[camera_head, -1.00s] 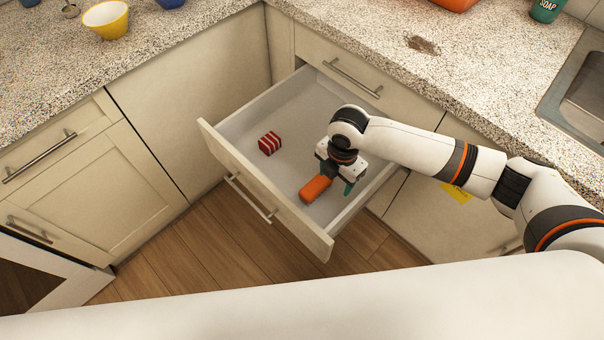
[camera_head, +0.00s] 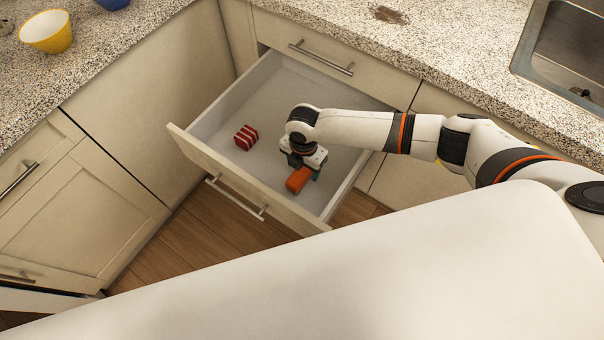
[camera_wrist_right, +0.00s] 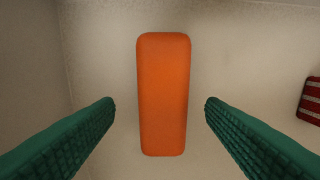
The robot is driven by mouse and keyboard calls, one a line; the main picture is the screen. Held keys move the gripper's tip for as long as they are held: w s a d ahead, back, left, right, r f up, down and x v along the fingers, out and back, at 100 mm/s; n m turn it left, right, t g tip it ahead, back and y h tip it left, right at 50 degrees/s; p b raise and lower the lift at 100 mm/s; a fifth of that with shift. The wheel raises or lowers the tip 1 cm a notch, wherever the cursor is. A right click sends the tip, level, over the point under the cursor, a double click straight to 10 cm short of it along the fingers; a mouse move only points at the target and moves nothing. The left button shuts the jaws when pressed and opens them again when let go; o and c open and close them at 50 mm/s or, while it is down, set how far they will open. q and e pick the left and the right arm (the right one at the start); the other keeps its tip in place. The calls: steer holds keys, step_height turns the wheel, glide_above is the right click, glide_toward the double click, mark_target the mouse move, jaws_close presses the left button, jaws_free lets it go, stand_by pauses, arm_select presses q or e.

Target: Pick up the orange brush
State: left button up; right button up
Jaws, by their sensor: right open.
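The orange brush (camera_head: 299,178) lies in the open drawer (camera_head: 244,181). In the right wrist view the brush (camera_wrist_right: 163,95) is a long rounded orange block, upright in the picture, between the two green fingers. My right gripper (camera_wrist_right: 160,104) is open, with a gap on each side of the brush and neither finger touching it. In the head view my right gripper (camera_head: 303,168) points down into the drawer over the brush and hides part of it. My left gripper is not in view.
A red and white striped block (camera_head: 246,137) lies in the drawer to the left of the brush; its edge shows at the right of the wrist view (camera_wrist_right: 311,100). The drawer walls surround my gripper. Granite counter (camera_head: 440,50) with a sink (camera_head: 570,50) lies behind.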

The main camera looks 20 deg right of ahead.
mark_target(302, 171)
steer(key=f, duration=0.3)
steer(key=shift+a+f, duration=0.2)
steer(key=shift+c, duration=0.5)
steer(key=c, duration=1)
steer(key=shift+r, duration=0.1)
